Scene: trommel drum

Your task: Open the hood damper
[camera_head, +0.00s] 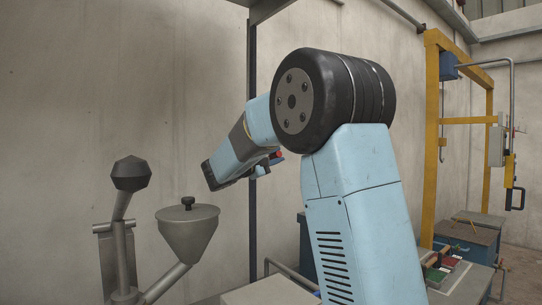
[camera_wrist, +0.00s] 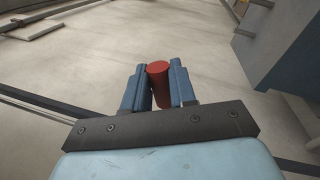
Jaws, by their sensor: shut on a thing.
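My gripper (camera_wrist: 159,80) is shut on a red cylindrical grip (camera_wrist: 157,70), with one blue finger on each side of it. In the head view my gripper (camera_head: 267,165) is partly hidden behind my own arm, and a small red end of the grip (camera_head: 279,154) shows beside it. It is close to a dark vertical post (camera_head: 252,90). A dark panel edge (camera_head: 262,9) at the top may be part of the hood. The damper plate itself and how far it is open cannot be made out.
A grey funnel with a black knob (camera_head: 188,230) and a lever with a dark knob (camera_head: 131,174) stand at the lower left. A yellow frame (camera_head: 432,130) and a blue cabinet (camera_head: 468,240) stand at the right. My arm hides the middle.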

